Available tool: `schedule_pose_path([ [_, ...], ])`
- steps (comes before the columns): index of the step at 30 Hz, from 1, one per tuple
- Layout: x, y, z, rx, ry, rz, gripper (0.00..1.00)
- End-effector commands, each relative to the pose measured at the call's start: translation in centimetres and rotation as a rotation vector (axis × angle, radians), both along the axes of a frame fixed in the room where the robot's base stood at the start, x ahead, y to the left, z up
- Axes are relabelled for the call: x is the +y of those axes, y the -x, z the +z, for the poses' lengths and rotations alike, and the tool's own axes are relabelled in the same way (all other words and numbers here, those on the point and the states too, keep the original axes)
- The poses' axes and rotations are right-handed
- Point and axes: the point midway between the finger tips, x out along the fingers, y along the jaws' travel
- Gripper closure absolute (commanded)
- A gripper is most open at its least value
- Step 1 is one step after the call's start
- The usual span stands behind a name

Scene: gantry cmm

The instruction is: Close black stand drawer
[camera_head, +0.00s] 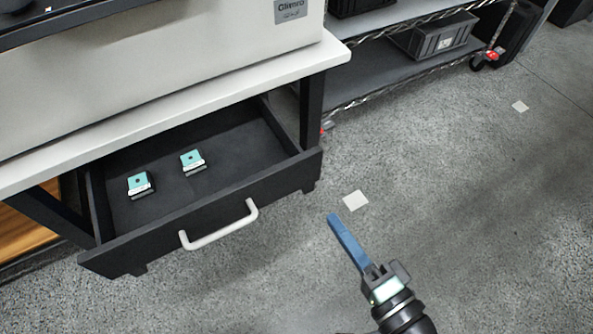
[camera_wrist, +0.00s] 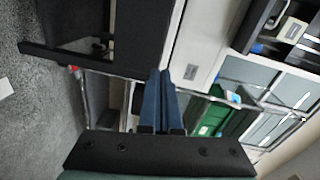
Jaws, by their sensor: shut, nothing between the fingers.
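The black stand drawer (camera_head: 245,140) is pulled well out below the white top in the head view. Its front panel (camera_head: 280,192) carries a light grey bar handle (camera_head: 220,232). Two small teal-topped items, one on the left (camera_head: 140,184) and one further right (camera_head: 193,161), lie inside on the drawer floor. My gripper (camera_head: 335,218) is to the right of the drawer front, apart from it, with its blue fingers together and empty. In the wrist view my gripper (camera_wrist: 160,75) also shows its blue fingers shut, pointing toward the stand and shelving.
The white stand top (camera_head: 130,125) overhangs the drawer. A wire-edged shelf rack (camera_head: 375,85) with a grey bin (camera_head: 440,38) stands at the back right. The grey floor right of the drawer is open, with pale square markers (camera_head: 355,201). A green bin (camera_wrist: 212,115) shows in the wrist view.

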Motion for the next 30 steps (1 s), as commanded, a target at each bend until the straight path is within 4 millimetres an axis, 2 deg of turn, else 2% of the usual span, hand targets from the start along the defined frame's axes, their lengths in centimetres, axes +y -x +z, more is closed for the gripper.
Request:
schedule_pose_path([
  [1,-0.1,1.3,-0.5,0.014,-0.060,-0.002,1.00],
  [3,-0.1,2.3,-0.7,0.017,-0.116,0.000,1.00],
  [8,0.3,2.5,-0.9,0.015,-0.155,0.003,1.00],
  [14,2.1,-0.2,-0.9,0.012,-0.153,0.006,1.00],
  [24,6.0,-6.1,-1.0,0.012,-0.151,0.004,1.00],
  [30,7.4,-8.1,-0.8,0.013,-0.151,0.003,1.00],
])
